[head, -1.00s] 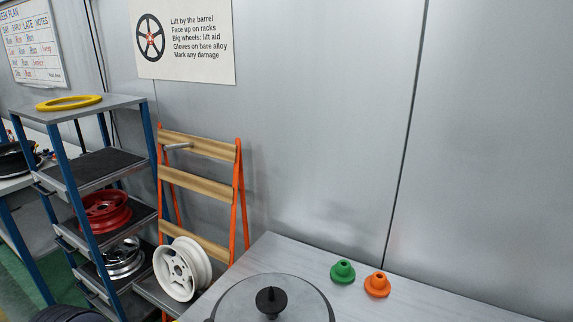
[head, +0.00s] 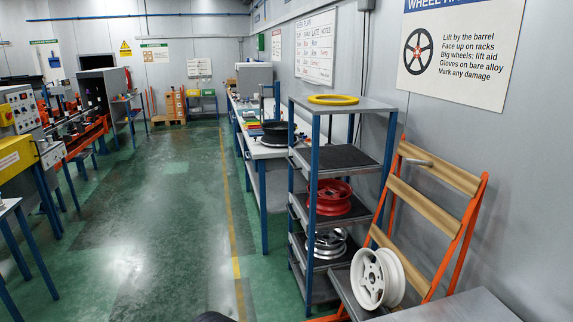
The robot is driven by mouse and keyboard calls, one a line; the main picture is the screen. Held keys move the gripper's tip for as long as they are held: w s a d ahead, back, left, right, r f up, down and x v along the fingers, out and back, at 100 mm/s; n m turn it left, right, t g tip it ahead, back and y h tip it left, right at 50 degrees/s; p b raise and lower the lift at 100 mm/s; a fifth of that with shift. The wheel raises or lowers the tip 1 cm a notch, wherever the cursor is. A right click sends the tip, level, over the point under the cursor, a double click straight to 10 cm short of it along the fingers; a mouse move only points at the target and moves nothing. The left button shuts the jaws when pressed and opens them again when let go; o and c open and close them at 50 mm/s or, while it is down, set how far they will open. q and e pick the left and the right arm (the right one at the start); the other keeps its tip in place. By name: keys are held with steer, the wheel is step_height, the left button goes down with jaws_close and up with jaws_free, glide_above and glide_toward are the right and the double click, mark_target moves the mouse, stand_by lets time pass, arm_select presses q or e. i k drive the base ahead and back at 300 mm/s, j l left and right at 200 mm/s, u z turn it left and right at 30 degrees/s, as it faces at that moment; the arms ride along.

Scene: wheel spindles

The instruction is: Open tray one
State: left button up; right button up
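A rack with blue posts (head: 314,215) stands right of the middle in the head view. Its grey top (head: 365,104) carries a yellow ring (head: 333,99). Below are dark-lined trays: the upper one (head: 335,157) is empty, the middle one (head: 345,219) holds a red wheel (head: 329,198), and a lower one (head: 345,250) holds a silver wheel (head: 327,242). I cannot read a number on any tray, so which is tray one is unclear. Neither of my grippers is in view.
An orange rack with wooden slats (head: 430,210) leans right of the trays, with a white wheel (head: 377,278) at its foot. A grey table corner (head: 465,308) is at lower right. A long bench (head: 270,152) runs behind. The green floor (head: 160,230) left is open.

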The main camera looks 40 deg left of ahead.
mark_target(339, 158)
steer(key=j+u, duration=0.1)
steer(key=u, duration=1.3)
steer(key=i+j, duration=0.35)
steer(key=i, duration=0.15)
steer(key=i+j, duration=0.3)
steer(key=i, duration=0.25)
steer(key=i+j+z, duration=0.1)
steer(key=i+j, duration=0.25)
steer(key=i, duration=0.15)
steer(key=i+j, duration=0.2)
steer(key=i, duration=0.3)
steer(key=i+j, duration=0.2)
steer(key=i, duration=0.3)
steer(key=i+j, duration=0.2)
steer(key=i, duration=0.3)
steer(key=i+l, duration=0.1)
steer(key=l, duration=0.15)
steer(key=z, duration=0.05)
